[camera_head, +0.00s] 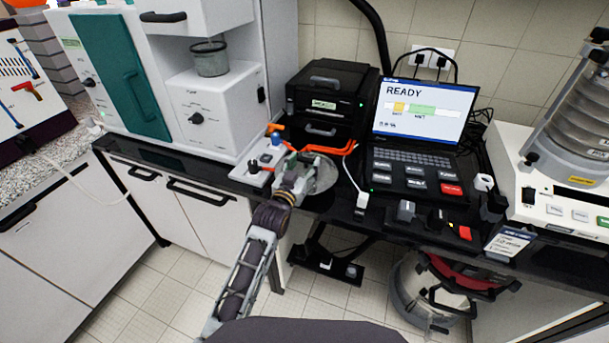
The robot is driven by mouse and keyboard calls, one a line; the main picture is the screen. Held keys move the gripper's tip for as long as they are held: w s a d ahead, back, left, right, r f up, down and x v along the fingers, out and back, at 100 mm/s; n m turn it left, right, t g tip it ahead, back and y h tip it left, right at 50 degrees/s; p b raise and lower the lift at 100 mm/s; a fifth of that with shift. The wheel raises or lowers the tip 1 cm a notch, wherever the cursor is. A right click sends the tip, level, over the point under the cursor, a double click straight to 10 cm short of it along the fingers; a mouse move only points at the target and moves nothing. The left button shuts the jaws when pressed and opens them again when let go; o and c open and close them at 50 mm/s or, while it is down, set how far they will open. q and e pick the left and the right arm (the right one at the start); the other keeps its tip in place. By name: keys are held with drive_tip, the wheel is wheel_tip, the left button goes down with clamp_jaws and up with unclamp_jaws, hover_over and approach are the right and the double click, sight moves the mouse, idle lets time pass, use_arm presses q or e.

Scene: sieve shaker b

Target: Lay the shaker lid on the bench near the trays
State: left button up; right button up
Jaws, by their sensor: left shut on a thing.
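My left gripper (293,176) reaches over the front part of the black bench (340,205) and is shut on a round, greyish, see-through disc, which looks like the shaker lid (324,176). The lid is just right of the fingers, at or close above the bench top; I cannot tell whether it touches. The gripper hides its left part. The sieve shaker (578,120), with its stack of clear and grey rings, stands at the far right, cut by the frame edge. I cannot make out the trays clearly. My right gripper is not in view.
A small white device with orange and blue knobs (262,165) and an orange tube (322,150) lie close to the gripper. Behind are a black printer-like box (328,100) and a laptop (420,120) reading READY. Small devices (432,218) crowd the bench's front edge.

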sight(304, 171)
use_arm(q)
drive_tip(key=shift+f, duration=1.9)
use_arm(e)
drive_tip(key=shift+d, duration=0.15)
use_arm(q)
drive_tip(key=shift+f, duration=0.15)
